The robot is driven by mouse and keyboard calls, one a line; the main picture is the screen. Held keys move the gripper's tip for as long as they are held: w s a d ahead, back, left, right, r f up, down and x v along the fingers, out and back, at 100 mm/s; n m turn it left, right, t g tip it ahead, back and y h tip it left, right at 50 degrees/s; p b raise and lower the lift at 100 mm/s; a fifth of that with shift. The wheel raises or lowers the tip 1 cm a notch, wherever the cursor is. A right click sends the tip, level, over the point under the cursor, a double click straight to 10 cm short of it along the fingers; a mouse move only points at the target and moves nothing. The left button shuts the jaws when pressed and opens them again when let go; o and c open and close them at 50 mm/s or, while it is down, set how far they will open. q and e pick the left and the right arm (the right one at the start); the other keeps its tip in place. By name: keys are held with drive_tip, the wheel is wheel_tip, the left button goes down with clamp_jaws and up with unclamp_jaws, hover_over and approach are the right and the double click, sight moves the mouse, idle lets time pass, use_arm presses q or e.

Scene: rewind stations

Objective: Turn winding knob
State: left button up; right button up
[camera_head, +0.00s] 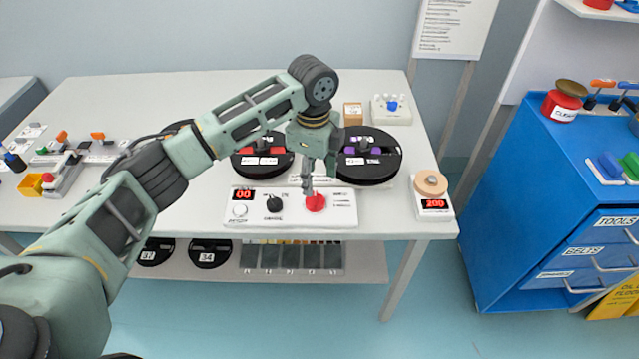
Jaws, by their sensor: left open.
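A white control panel (290,222) lies along the front of the table, with a red display reading 00 at its left. It carries a white round dial (239,211), a black knob (274,204) and a red knob (315,203). Which of them is the winding knob I cannot tell, as the labels are too small to read. My left gripper (308,187) points down just above and slightly left of the red knob, open. Whether its fingertips touch the red knob I cannot tell. My right gripper is not in view.
Two black reels stand behind the panel, one with red parts (262,162) and one with purple parts (372,170). A scale (433,207) reading 200 holds a tan roll (430,184) at the right edge. A blue tool cabinet (530,190) stands farther right. Small tools lie at far left.

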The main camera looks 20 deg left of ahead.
sight(314, 199)
use_arm(q)
drive_tip(key=shift+f, duration=0.5)
drive_tip(key=f, duration=0.1)
drive_tip(key=s+f, duration=0.1)
drive_tip(key=f, duration=0.1)
drive_tip(key=shift+f+p, duration=0.25)
drive_tip(key=shift+p, duration=0.1)
wheel_tip(314, 199, down, 2)
drive_tip(key=shift+w+f, duration=0.1)
drive_tip(key=shift+w, duration=0.05)
drive_tip(key=shift+f, duration=0.4)
drive_tip(key=c, duration=0.8)
drive_tip(key=shift+c, duration=1.2)
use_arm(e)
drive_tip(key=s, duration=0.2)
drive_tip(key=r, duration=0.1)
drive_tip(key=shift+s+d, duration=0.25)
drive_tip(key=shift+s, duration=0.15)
